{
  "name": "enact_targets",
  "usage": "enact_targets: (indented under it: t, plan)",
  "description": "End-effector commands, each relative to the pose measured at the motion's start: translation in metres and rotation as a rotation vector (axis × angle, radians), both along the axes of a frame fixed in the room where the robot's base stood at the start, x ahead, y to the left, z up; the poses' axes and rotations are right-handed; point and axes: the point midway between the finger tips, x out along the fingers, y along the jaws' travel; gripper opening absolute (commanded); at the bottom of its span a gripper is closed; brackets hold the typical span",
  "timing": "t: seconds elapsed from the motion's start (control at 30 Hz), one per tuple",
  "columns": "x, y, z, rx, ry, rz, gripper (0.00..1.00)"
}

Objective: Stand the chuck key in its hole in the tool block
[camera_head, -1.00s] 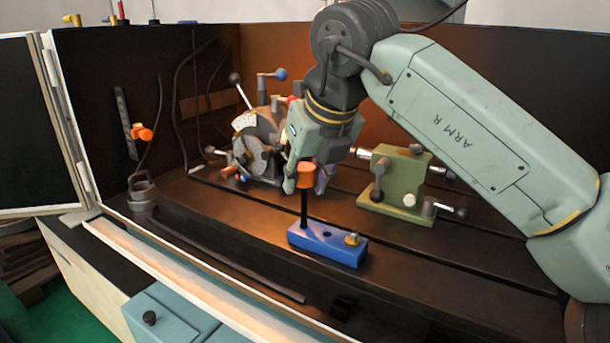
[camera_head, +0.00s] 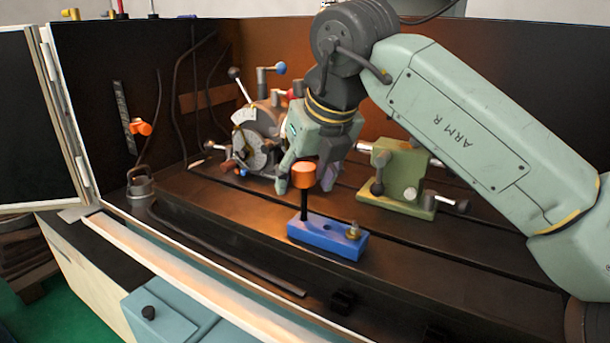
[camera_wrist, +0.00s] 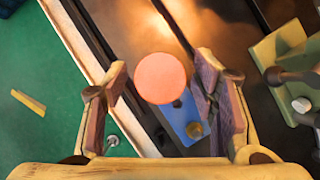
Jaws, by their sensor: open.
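The chuck key has an orange knob (camera_head: 304,174) and a black shaft (camera_head: 304,206). It stands upright in the left end of the blue tool block (camera_head: 340,246), its lower tip hidden inside. In the wrist view the round orange knob (camera_wrist: 160,78) lies between the fingers, with a gap on both sides, and covers its own shaft. My gripper (camera_head: 306,180) is open, its fingers on either side of the knob. The wrist view shows the block (camera_wrist: 186,122) partly behind the knob, with a dark empty hole.
A brass piece (camera_head: 353,231) stands at the block's right end. A grey chuck unit (camera_head: 258,140) with levers is behind on the left. A green tailstock-like fixture (camera_head: 402,178) is at the right. The dark slotted bed around the block's front is mostly clear.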

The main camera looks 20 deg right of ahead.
Motion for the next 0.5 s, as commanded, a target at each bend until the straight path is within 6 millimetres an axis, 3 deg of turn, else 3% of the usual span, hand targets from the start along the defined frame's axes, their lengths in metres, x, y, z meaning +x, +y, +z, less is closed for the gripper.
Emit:
enact_targets:
  t: [0.23,0.5]
  plan:
    - [-0.003,0.000,0.007,0.000,-0.001,-0.001,0.53]
    - [-0.024,-0.002,0.045,-0.002,-0.002,-0.001,0.53]
